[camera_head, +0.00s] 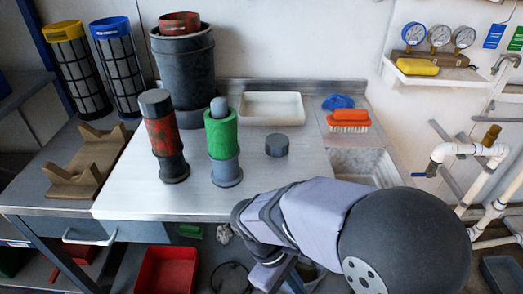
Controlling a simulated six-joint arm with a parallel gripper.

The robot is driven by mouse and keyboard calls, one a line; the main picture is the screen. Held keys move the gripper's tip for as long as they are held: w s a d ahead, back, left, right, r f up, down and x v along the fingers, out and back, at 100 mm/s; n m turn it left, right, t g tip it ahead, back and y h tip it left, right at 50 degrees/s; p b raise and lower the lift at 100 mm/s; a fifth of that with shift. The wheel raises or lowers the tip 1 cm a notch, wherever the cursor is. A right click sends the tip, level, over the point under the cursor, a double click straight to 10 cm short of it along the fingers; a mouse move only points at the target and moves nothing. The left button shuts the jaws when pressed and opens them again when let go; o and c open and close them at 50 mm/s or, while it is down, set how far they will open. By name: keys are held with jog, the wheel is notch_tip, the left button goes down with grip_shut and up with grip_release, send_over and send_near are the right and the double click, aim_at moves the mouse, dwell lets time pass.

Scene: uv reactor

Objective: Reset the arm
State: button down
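My arm (312,210) shows at the lower right, in front of the table's front edge. A large dark rounded part of it is closest to the camera, and pale lilac links reach left from there. The arm bends at a dark joint left of the links, and a pale part continues downward below table height. I cannot make out any gripper fingers, so whether the gripper is open or shut is hidden. No object is seen held by the arm.
On the metal table (130,195) stand a red-and-black cylinder (163,135), a green-and-grey cylinder (221,140), a short grey cap (278,146), a white tray (272,107) and a brown cradle (88,165). A sink (357,163) lies right. A red bin (167,270) sits below.

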jog(key=d+r+m+t+y+p, duration=0.2)
jog(key=d+m+y, duration=0.4)
jog(key=m, duration=0.5)
notch_tip(320, 180, up, 32)
jog(key=h+p, duration=0.1)
jog(key=p, duration=3.1)
jog(key=shift+w+d+n, duration=0.3)
jog(key=shift+d, duration=0.05)
jog(key=shift+f, duration=0.15)
